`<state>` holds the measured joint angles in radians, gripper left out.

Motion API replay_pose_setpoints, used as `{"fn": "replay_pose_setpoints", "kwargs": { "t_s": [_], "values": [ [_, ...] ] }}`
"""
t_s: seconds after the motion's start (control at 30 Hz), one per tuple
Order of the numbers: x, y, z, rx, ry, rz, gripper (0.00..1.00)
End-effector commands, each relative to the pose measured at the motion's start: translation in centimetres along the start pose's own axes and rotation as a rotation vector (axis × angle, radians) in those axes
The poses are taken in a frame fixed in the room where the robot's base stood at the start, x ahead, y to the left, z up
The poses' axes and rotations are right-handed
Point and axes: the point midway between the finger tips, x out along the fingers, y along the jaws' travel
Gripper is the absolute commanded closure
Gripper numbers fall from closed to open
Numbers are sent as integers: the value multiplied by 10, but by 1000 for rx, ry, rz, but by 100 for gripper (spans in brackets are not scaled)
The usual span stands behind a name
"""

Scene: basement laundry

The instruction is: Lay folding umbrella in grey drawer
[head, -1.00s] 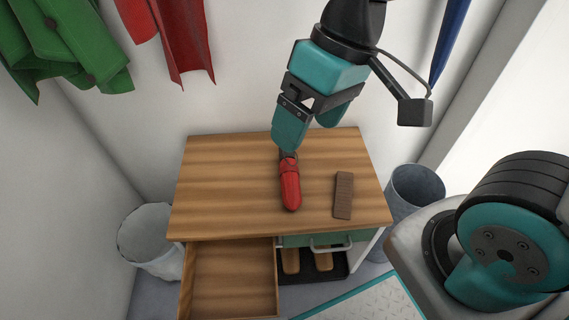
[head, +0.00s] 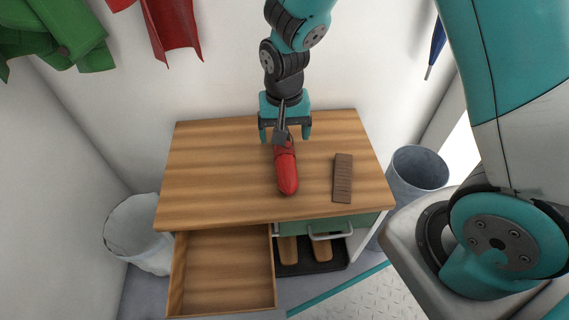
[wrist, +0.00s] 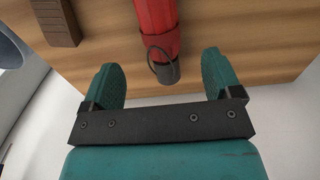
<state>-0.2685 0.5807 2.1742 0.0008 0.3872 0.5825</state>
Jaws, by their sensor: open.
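The folding umbrella (head: 287,175) is red with a dark grey handle end and a wrist loop. It lies on the wooden tabletop, its handle end toward the wall. My gripper (head: 285,137) is open above that handle end. In the wrist view the umbrella (wrist: 157,20) lies beyond my open fingers (wrist: 162,72), with its handle end and loop pointing between them; nothing is held. A drawer (head: 222,268) at the front left of the table is pulled open, with a bare, empty wooden inside. Its front face colour is not visible.
A brown ridged block (head: 343,178) lies right of the umbrella. A green drawer (head: 332,226) with a metal handle is shut at the right, above a dark tray (head: 312,264) holding brown items. Bins stand left (head: 137,232) and right (head: 418,170). The tabletop's left side is clear.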

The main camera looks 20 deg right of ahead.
Motion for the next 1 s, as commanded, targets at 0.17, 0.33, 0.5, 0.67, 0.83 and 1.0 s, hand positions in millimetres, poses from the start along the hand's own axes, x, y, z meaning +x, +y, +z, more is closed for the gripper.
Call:
{"fn": "replay_pose_setpoints", "kwargs": {
  "t_s": [0.17,0.33,0.5,0.67,0.83,1.0],
  "values": [
    [28,0,0,-1,-1,0,16],
    [35,0,0,-1,0,-1,16],
    [58,0,3,-1,-2,0,16],
    [81,0,3,-1,-2,0,16],
    [82,0,3,-1,1,-1,16],
    [82,0,3,-1,0,-1,34]
  ]
}}
